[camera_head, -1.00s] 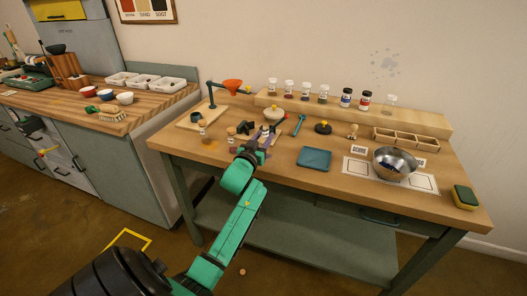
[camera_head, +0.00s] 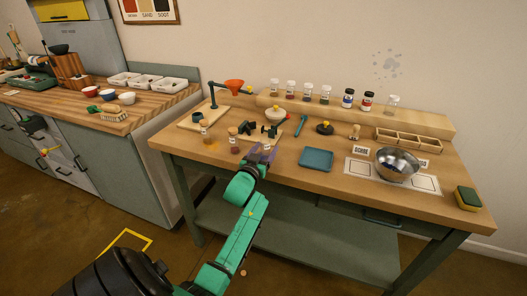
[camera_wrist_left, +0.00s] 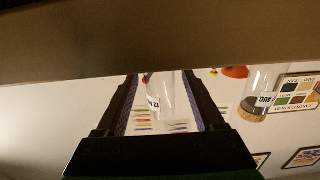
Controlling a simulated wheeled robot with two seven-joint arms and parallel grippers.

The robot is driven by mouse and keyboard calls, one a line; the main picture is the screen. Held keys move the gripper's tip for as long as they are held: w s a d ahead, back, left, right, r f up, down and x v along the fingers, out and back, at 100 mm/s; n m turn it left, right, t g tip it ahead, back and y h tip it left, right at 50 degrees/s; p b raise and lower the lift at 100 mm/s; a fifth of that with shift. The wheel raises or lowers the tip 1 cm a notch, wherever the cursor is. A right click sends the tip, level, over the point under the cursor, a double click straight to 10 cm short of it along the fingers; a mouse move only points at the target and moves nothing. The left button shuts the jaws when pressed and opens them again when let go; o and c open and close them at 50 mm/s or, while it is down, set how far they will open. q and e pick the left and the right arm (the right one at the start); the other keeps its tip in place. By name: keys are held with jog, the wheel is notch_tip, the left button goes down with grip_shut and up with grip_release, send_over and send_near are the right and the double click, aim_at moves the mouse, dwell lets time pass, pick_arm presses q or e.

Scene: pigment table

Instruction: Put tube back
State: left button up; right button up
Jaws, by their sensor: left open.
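A clear tube with a white label (camera_wrist_left: 168,95) shows between the fingers of my left gripper (camera_wrist_left: 160,78) in the left wrist view, with a visible gap beside it. My left gripper is open, and in the head view its purple fingers (camera_head: 262,152) are at the table's front edge. A small labelled vessel shows at the fingers there, partly hidden. My right gripper is not in view.
A wooden shelf (camera_head: 420,118) along the back carries several capped jars. An orange funnel (camera_head: 234,86) hangs on a stand. A blue tray (camera_head: 316,159), a metal bowl (camera_head: 397,163) and a sponge (camera_head: 468,198) are to the right. The front strip below the tray is clear.

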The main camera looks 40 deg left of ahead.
pick_arm(q)
jog(key=shift+s+d, duration=0.1)
jog(key=shift+s, duration=0.2)
jog(key=v, duration=1.1)
